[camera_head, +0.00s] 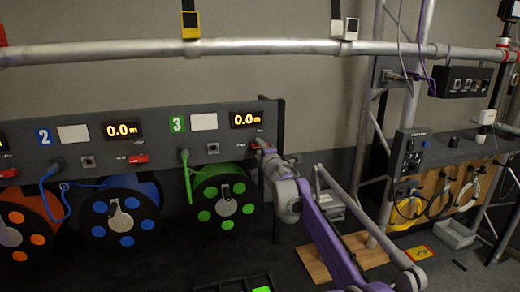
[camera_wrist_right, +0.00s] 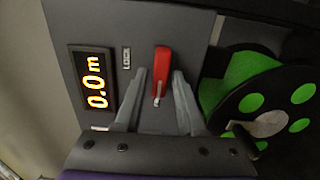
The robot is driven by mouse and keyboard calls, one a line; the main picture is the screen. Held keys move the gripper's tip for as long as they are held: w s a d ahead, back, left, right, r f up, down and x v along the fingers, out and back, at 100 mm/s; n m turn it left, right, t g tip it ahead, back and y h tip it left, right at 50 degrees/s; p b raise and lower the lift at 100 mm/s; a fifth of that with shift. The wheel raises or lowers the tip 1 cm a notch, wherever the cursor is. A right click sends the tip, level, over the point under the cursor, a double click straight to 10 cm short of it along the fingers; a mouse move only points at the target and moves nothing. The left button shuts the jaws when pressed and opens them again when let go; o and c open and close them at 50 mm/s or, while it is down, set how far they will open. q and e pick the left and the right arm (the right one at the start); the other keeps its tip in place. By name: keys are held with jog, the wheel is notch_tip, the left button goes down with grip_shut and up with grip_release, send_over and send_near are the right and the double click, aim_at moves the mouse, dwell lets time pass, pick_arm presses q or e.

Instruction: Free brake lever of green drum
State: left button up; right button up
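The green drum (camera_head: 245,209) hangs under the panel's number 3 section, and it also shows at the right of the right wrist view (camera_wrist_right: 252,103). Its red brake lever (camera_wrist_right: 162,62) sits on the grey panel beside the "LOCK" label and the 0.0 m display (camera_wrist_right: 95,88). My right gripper (camera_head: 260,146) is at the panel below that display and hides most of the lever in the head view. In the wrist view its fingers (camera_wrist_right: 160,76) stand apart, one on each side of the lever, with gaps showing. My left gripper is out of view.
The blue drum (camera_head: 99,207) and orange drum (camera_head: 40,239) are to the left, with another red lever (camera_head: 138,159) on the panel. A green cable (camera_head: 186,170) runs at the panel's lower edge. A metal truss tube (camera_head: 270,46) crosses above. A workbench with hanging cable coils (camera_head: 410,207) stands right.

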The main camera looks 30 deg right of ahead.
jog(key=shift+o, duration=0.7)
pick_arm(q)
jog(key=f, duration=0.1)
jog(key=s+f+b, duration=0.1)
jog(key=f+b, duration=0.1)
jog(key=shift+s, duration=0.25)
pick_arm(e)
jog(key=v, duration=1)
jog(key=shift+s, duration=0.4)
jog(key=s+a+f+m+g+y, duration=0.1)
jog(key=s+a+f+m+g, duration=0.3)
jog(key=s+a+f, duration=0.3)
jog(key=s+a+f+m+g+y, duration=0.2)
jog(key=s+a+f+m, duration=0.4)
jog(key=s+f, duration=0.9)
jog(key=s+a+f+m+g+y, duration=0.1)
jog(key=s+a+f+m+g, duration=0.4)
jog(key=s+a+f, duration=0.5)
jog(key=s+f, duration=0.2)
jog(key=s, duration=0.1)
jog(key=shift+s+g, duration=0.15)
jog(key=shift+g, duration=0.15)
